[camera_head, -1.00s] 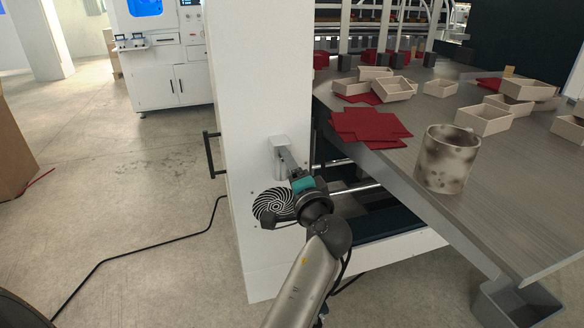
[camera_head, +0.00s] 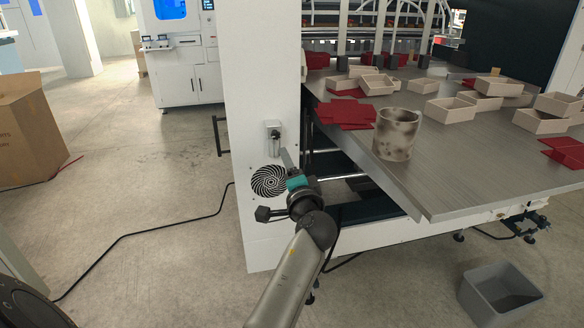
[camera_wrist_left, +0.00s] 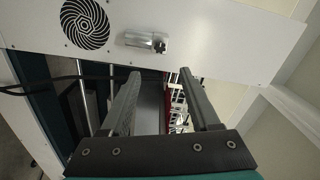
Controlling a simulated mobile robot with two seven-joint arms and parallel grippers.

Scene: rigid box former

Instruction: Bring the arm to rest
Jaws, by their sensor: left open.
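My left arm reaches up from the bottom middle of the head view. Its gripper (camera_head: 287,158) is in front of the white machine panel, just below a small metal fixture (camera_head: 273,134) and beside the round black fan grille (camera_head: 269,181). In the left wrist view the gripper (camera_wrist_left: 160,76) has its two dark fingers spread, with nothing between them. The fixture (camera_wrist_left: 146,43) and the fan grille (camera_wrist_left: 84,24) show beyond the fingertips there. The right gripper is not in view.
A grey metal table (camera_head: 465,185) on the right holds a mottled cup (camera_head: 397,135), beige trays (camera_head: 450,111) and red sheets (camera_head: 347,112). A grey bin (camera_head: 500,292) stands on the floor. A black cable (camera_head: 125,236) crosses the floor. A cardboard box (camera_head: 35,132) is at left.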

